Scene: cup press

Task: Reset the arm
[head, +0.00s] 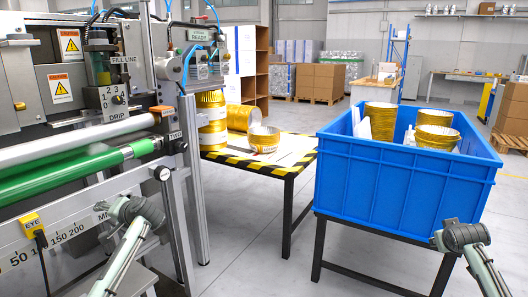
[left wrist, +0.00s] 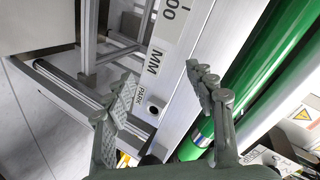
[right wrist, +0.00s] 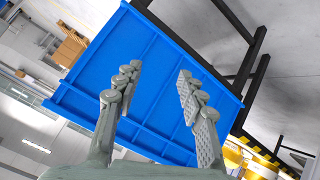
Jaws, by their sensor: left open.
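My left gripper (head: 104,208) is in front of the machine's lower rail, near the millimetre scale. In the left wrist view its two fingers (left wrist: 162,76) are spread apart with nothing between them. The rail with "PARK" and "MM" labels and a green roller (left wrist: 255,75) lie beyond. My right gripper (head: 438,239) is by the near right side of the blue crate (head: 385,190). In the right wrist view its fingers (right wrist: 158,72) are spread and empty, with the crate's blue wall behind them. I cannot tell whether either gripper touches anything.
A press machine (head: 85,100) fills the left. A table with a yellow-black striped edge (head: 265,169) carries gold cups (head: 243,118) and a labelled tin (head: 264,138). The crate, on a dark stand (head: 370,282), holds stacked gold cups (head: 434,137). Floor is clear between table and crate.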

